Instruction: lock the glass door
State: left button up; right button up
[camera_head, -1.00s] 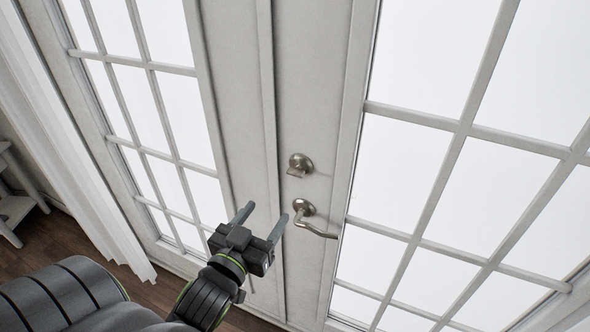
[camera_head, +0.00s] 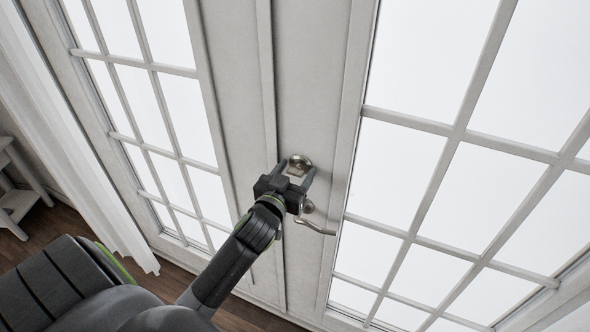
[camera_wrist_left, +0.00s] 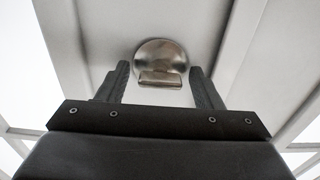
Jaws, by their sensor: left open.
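The glass door (camera_head: 350,70) is white, with large panes on its right part, and looks closed. A round metal lock with a thumb turn (camera_head: 300,163) sits on its stile above a curved lever handle (camera_head: 318,229). The lock also shows in the left wrist view (camera_wrist_left: 160,62), where its turn piece lies flat across the picture. My left gripper (camera_head: 295,170) is open in front of the lock. Its fingers (camera_wrist_left: 164,85) stand on either side of the turn piece, with gaps visible at both sides. The handle's round base is partly hidden by the gripper. My right gripper is not in view.
A second glazed white panel (camera_head: 150,100) stands to the left, with a white curtain (camera_head: 75,150) beside it. A small white piece of furniture (camera_head: 20,200) stands on the dark wood floor at the far left. The lever handle is close below my gripper.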

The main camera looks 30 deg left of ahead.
pick_arm(q)
jog(key=shift+c, duration=0.8)
jog(key=c, duration=0.8)
jog(key=shift+c, duration=0.2)
